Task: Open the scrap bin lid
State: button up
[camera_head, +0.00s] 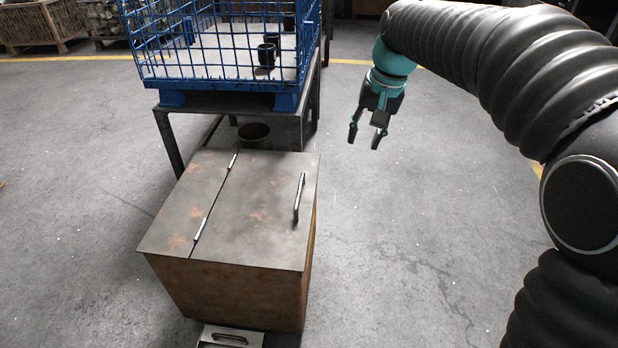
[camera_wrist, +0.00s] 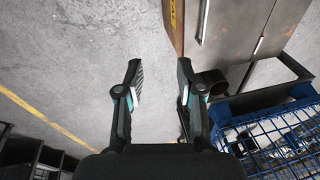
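The scrap bin (camera_head: 228,290) is a rusty brown metal box in the lower middle of the head view. Its grey, rust-stained lid (camera_head: 262,205) lies flat and closed, with hinges along a seam at its left. A bar handle (camera_head: 299,198) stands near the lid's right edge. The wrist view shows part of the bin lid (camera_wrist: 232,30) at the top right. My gripper (camera_head: 365,138) is open and empty, in the air to the right of and beyond the bin, apart from the handle. The wrist view shows my gripper's two fingers (camera_wrist: 160,78) spread above bare floor.
A blue wire crate (camera_head: 222,85) holding dark cups sits on a dark metal stand (camera_head: 168,140) behind the bin. A dark round pot (camera_head: 254,133) is just behind the lid. A small metal box with a handle (camera_head: 232,337) lies in front. Floor at right is clear.

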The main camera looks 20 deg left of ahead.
jog(key=g, duration=0.1)
send_over(300, 188)
jog(key=d, duration=0.3)
notch_tip(300, 188, down, 6)
jog(key=n, duration=0.1)
jog(key=a+f+b, duration=0.1)
jog(key=f, duration=0.3)
jog(key=f+b, duration=0.1)
jog(key=f, duration=0.4)
jog(key=a+f+b, duration=0.1)
jog(key=f, duration=0.3)
jog(key=shift+a+f, duration=0.3)
grip_shut()
